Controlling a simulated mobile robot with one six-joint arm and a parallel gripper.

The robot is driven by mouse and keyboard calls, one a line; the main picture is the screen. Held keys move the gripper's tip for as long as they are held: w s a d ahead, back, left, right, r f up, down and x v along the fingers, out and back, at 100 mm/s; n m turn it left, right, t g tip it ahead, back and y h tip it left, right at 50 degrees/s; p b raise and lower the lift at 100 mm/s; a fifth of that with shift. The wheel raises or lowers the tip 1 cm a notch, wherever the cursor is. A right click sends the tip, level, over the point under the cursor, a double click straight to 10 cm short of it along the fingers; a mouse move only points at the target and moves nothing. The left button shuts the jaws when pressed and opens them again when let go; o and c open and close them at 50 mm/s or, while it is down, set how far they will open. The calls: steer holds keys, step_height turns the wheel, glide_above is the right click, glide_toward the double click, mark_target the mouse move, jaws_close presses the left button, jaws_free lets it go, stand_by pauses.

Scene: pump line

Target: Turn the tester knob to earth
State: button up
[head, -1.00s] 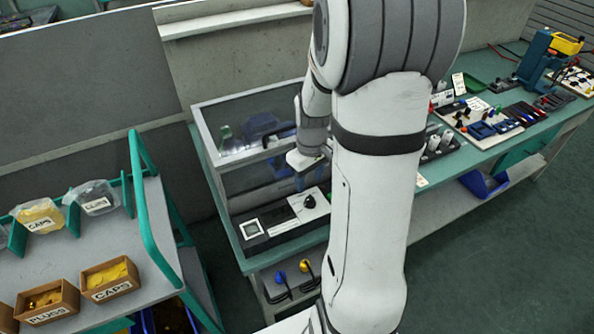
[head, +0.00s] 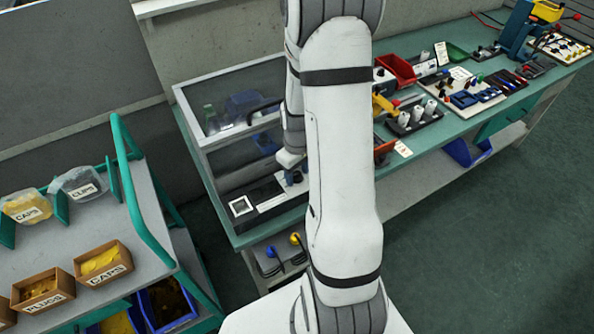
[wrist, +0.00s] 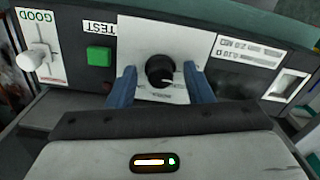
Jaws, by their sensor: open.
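The tester is a dark panel (head: 262,201) at the front of the clear-walled case on the bench, with a small display on its left in the head view. In the wrist view its black round knob (wrist: 160,71) sits on a white plate, with a pale pointer mark toward the lower right. The plate's lettering is too small and inverted to read. My gripper (wrist: 160,77) has its two blue fingers apart, one on each side of the knob, with gaps visible. In the head view my gripper (head: 292,176) is at the panel and the knob is hidden.
On the panel are a green TEST button (wrist: 99,56), a white lever (wrist: 32,59) and a display window (wrist: 288,84). The clear-walled case (head: 215,150) stands behind the panel. A shelf cart (head: 135,225) stands at left. Floor at right is clear.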

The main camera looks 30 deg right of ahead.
steer(key=shift+c, duration=0.3)
steer(key=c, duration=0.9)
steer(key=shift+m, duration=0.3)
steer(key=m+b, duration=0.1)
steer(key=m, duration=0.1)
steer(key=shift+m+b, duration=0.3)
steer(key=shift+b, duration=0.05)
steer(key=shift+m+b, duration=0.8)
steer(key=shift+m, duration=1.5)
steer(key=o, duration=1)
steer(key=shift+c, duration=0.2)
